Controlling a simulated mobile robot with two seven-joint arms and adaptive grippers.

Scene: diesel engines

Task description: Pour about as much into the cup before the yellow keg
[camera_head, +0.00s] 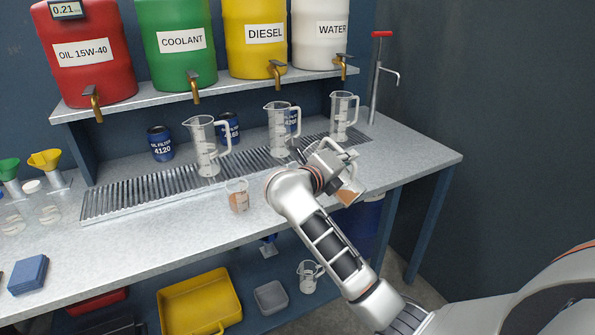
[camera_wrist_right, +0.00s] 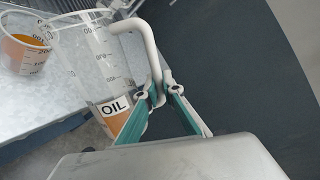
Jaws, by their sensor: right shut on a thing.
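The yellow keg (camera_head: 255,40), labelled DIESEL, stands on the shelf with its brass tap over the drip grating. A small clear cup (camera_head: 238,196) with brown-orange liquid stands on the counter, left of my right arm. A graduated cup (camera_wrist_right: 27,48) with orange liquid shows in the right wrist view; I cannot tell whether it is the same one. My right gripper (camera_wrist_right: 160,98) is shut on the handle of a clear jug (camera_wrist_right: 95,62) labelled OIL, with orange liquid low inside. The jug (camera_head: 349,193) is near the counter's front edge, partly hidden by my gripper. My left gripper is out of view.
Three clear measuring jugs (camera_head: 205,147) stand along the drip grating (camera_head: 120,198). Red (camera_head: 92,75), green (camera_head: 180,62) and white (camera_head: 318,50) kegs share the shelf. Blue filter cans (camera_head: 160,144) stand behind. The counter (camera_head: 420,160) is clear at the right.

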